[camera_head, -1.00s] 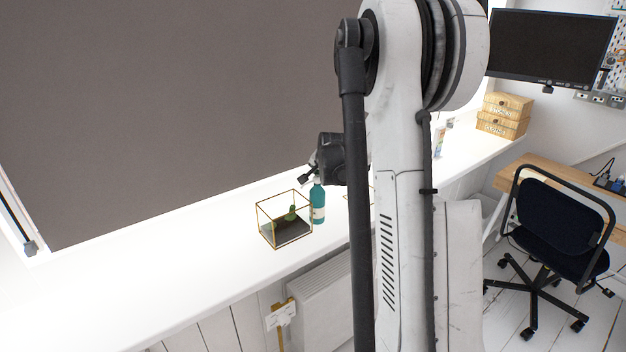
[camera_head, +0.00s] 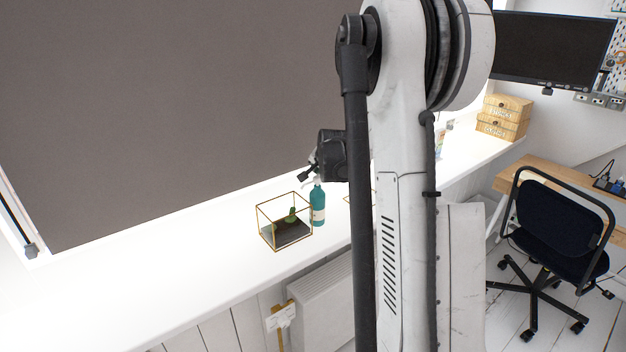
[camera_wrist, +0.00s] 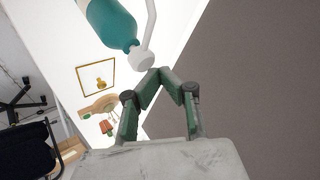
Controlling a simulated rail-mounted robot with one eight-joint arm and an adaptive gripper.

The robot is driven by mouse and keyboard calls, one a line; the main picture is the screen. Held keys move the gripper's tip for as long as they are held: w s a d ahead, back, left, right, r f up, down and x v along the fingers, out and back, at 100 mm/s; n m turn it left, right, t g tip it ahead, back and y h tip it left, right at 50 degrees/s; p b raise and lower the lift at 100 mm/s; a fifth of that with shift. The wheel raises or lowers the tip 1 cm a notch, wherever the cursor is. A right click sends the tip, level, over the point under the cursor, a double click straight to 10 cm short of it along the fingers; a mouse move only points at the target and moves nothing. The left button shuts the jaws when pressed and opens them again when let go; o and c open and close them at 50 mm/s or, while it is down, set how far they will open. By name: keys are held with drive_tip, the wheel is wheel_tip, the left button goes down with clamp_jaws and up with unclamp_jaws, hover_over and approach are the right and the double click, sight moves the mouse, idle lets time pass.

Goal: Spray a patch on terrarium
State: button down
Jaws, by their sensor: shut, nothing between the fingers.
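The terrarium (camera_head: 285,232) is a gold-framed glass box with dark soil and a small green plant, standing on the white sill. A teal spray bottle (camera_head: 318,206) with a pale label stands upright just to its right. In the wrist view the bottle (camera_wrist: 108,22) shows at the top, with its white collar and nozzle near my fingertips. My gripper (camera_wrist: 160,70) is shut and empty, its fingertips together beside the bottle's white top. In the head view my gripper (camera_head: 308,172) is just above and left of the bottle's top, partly hidden by my wrist.
The white sill (camera_head: 170,265) is clear left of the terrarium. Another gold frame (camera_wrist: 96,79) with a yellowish object lies beyond the bottle. Wooden boxes (camera_head: 503,118) stand at the sill's far end. A chair (camera_head: 555,220) is at right. A dark blind (camera_head: 190,100) rises behind.

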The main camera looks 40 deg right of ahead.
sight(317, 178)
drive_tip(key=shift+r+p, duration=1.25)
drive_tip(key=shift+r, duration=1.5)
drive_tip(key=shift+a, duration=0.1)
drive_tip(key=s+a+r+n+y+b, duration=0.15)
drive_tip(key=s+a, duration=0.25)
drive_tip(key=a, duration=0.5)
drive_tip(key=s+a+r+n, duration=0.3)
drive_tip(key=s+a, duration=0.1)
drive_tip(key=a, duration=0.4)
drive_tip(key=s+a+r+n+y+b, duration=0.15)
drive_tip(key=s+a, duration=0.25)
drive_tip(key=a, duration=0.5)
drive_tip(key=s+a+f+n+b, duration=0.1)
drive_tip(key=s+a+f+n, duration=0.1)
drive_tip(key=s+a, duration=0.3)
drive_tip(key=s+a+f+n+y, duration=0.1)
drive_tip(key=s+a+f+n, duration=0.1)
drive_tip(key=s+a, duration=0.4)
drive_tip(key=s+a+f+n+g+b, duration=0.1)
drive_tip(key=s+a+n, duration=0.3)
drive_tip(key=s, duration=0.6)
drive_tip(key=shift+a+f+n+b, duration=0.3)
drive_tip(key=shift+a+f+b, duration=0.05)
drive_tip(key=shift+a+f, duration=0.5)
